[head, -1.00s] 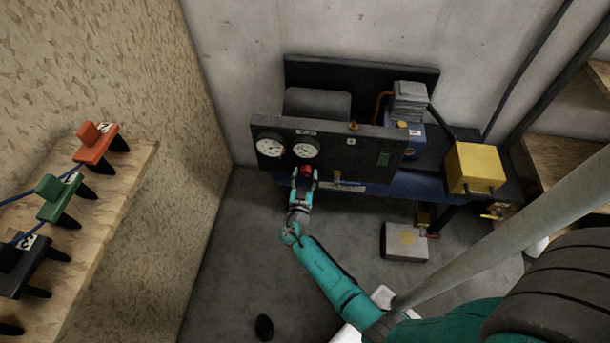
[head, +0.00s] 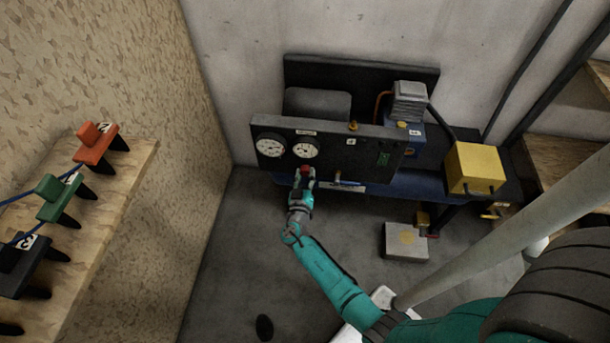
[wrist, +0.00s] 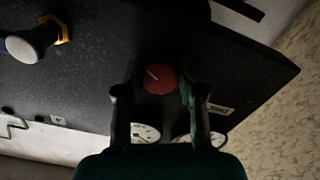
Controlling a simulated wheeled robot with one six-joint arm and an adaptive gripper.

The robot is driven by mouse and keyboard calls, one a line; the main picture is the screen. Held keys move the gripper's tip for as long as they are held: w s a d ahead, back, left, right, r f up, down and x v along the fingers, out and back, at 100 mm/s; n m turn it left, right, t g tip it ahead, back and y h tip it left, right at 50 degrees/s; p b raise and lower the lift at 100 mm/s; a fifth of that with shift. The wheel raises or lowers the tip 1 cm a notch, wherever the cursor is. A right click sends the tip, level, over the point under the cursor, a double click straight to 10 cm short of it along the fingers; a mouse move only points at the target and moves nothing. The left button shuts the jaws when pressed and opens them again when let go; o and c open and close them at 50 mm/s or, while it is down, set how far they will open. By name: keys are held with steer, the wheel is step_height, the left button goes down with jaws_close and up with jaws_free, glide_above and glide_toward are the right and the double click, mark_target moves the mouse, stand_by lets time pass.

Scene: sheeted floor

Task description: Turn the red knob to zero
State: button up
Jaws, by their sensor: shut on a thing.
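The red knob (head: 305,171) sits on the dark panel (head: 330,148) below the right one of two round gauges. In the wrist view the red knob (wrist: 160,78) shows its round face with a pale pointer line, tilted toward the upper left in that picture. My gripper (head: 304,180) is at the knob, with a finger on each side of it. In the wrist view my gripper (wrist: 158,92) is shut on the knob, and its fingers cover the knob's sides. The scale marks around the knob are not readable.
Two white gauges (head: 270,146) are on the panel's left. A yellow box (head: 474,168) stands farther right. A shelf with coloured clamps (head: 97,145) is at the left wall.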

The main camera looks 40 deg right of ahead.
steer(key=n, duration=1.1)
steer(key=shift+n, duration=0.4)
steer(key=n, duration=0.6)
steer(key=shift+r, duration=0.1)
steer(key=n, duration=0.6)
steer(key=shift+n, duration=0.3)
steer(key=o, duration=1.1)
steer(key=shift+o, duration=0.2)
